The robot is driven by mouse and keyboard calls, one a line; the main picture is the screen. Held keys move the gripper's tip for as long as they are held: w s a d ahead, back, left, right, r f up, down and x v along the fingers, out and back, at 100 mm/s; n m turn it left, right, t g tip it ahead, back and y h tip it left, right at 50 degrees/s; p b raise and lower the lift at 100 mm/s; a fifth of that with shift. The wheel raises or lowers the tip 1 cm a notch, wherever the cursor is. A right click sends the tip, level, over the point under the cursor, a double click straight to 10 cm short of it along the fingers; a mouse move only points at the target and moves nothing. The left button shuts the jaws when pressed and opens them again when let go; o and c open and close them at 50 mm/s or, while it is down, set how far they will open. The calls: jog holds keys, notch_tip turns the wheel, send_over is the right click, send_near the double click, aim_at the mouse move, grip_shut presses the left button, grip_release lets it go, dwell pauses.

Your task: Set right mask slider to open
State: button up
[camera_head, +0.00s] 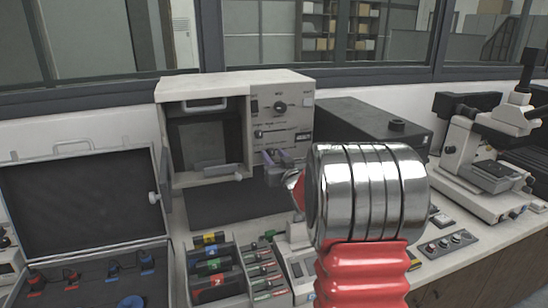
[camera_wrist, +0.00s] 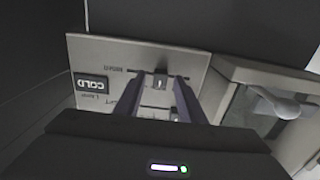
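The press (camera_head: 233,85) is a beige cabinet with a control panel (camera_head: 281,106) on its right side. In the wrist view the panel (camera_wrist: 200,68) appears turned. A thin dark slider slot (camera_wrist: 136,70) with a small dark knob (camera_wrist: 160,80) lies across it, with lettering beside it too small to read surely. My gripper (camera_wrist: 161,90) is open, its two dark fingers on either side of the knob with a gap between them. Contact with the knob cannot be told. In the head view my gripper (camera_head: 277,158) is small, in front of the lower panel, partly hidden by my arm.
A "COLD" lamp display (camera_wrist: 92,86) and a handled door (camera_wrist: 283,103) flank the slider. An open case (camera_head: 85,205) stands left, a tray of coloured items (camera_head: 214,262) in front, a dark box (camera_head: 365,125) and a microscope (camera_head: 490,150) right.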

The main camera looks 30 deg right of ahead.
grip_shut()
dwell(0.4)
